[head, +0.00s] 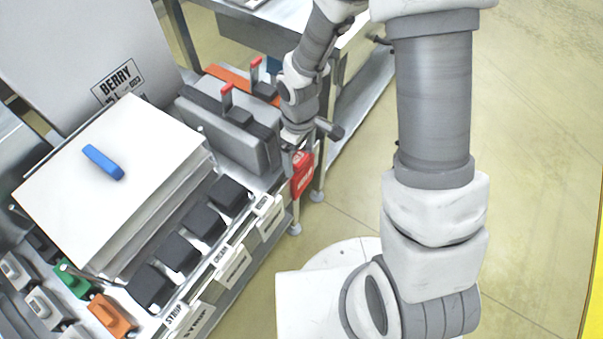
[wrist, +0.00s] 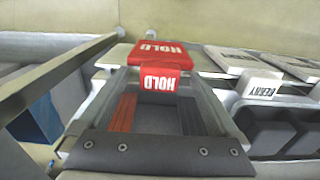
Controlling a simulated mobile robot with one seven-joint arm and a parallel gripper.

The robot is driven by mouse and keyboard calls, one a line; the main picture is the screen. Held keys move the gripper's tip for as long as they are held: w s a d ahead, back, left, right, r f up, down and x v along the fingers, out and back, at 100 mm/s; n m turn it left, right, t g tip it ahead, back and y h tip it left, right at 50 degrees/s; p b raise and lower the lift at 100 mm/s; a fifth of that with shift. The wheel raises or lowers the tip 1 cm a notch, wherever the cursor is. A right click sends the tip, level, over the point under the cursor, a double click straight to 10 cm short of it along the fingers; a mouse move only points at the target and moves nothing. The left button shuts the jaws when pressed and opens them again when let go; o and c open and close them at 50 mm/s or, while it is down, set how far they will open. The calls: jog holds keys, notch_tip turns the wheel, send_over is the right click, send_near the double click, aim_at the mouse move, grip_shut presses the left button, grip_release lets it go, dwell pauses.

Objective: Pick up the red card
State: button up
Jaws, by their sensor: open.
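The red card (wrist: 160,54) reads HOLD and shows upside down near the top centre of the wrist view. It looks bent over an edge, with a second HOLD face on its folded flap. In the head view the red card (head: 302,174) hangs at the right end of the counter's front edge, just below my gripper (head: 297,143). In the wrist view my open gripper (wrist: 158,92) has one finger on each side of the card's flap. I cannot tell whether either finger touches it.
White label cards (wrist: 262,84) line the same edge beside the red one. Black bins (head: 185,250) and a white box stack (head: 120,165) with a blue handle stand on the counter. A grey case (head: 228,135) stands close behind my gripper. Open floor lies to the right.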

grip_shut()
dwell(0.5)
